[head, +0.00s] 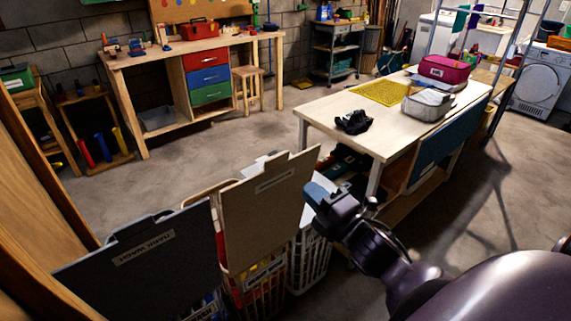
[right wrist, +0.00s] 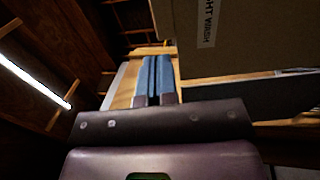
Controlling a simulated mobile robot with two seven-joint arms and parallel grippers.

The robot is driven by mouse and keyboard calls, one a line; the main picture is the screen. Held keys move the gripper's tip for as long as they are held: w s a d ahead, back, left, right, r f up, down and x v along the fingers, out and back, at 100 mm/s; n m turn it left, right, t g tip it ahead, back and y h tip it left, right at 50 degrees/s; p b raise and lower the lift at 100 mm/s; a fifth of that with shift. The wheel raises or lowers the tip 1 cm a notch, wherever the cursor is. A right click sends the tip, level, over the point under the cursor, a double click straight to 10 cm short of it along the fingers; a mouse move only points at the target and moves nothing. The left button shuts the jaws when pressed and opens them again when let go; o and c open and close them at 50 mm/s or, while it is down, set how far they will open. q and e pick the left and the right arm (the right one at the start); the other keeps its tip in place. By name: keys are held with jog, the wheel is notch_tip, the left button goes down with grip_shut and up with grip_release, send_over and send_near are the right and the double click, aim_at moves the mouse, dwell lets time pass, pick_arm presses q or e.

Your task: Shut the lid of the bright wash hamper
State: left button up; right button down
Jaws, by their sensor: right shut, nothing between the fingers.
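Several laundry hampers stand in a row with their lids raised. The tan lid (head: 268,205) stands upright, and its label is too small to read in the head view. In the right wrist view a tan lid (right wrist: 245,35) shows part of a label ending in "HT WASH". Below it is a hamper (head: 262,285) with coloured contents. My right gripper (head: 318,194) is just right of the tan lid's edge in the head view. Its blue fingers (right wrist: 154,78) are together and empty; whether they touch the lid is unclear. My left gripper is not in view.
A dark grey lid (head: 140,262) labelled "DARK WASH" stands raised at the front left. A white hamper (head: 310,258) stands close behind the gripper side. A pale worktable (head: 400,130) with bags stands to the right. Open floor (head: 220,150) lies beyond the hampers.

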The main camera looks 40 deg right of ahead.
aim_at(278, 160)
jog(key=w, duration=0.3)
jog(key=w+r, duration=0.1)
jog(key=w, duration=0.2)
jog(key=w+p, duration=0.1)
jog(key=w, duration=0.2)
jog(key=shift+a+r, duration=0.25)
jog(key=shift+a, duration=0.1)
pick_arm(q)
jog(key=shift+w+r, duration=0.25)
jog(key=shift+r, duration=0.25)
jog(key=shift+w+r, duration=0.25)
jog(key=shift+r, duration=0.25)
pick_arm(e)
jog(key=shift+w, duration=0.1)
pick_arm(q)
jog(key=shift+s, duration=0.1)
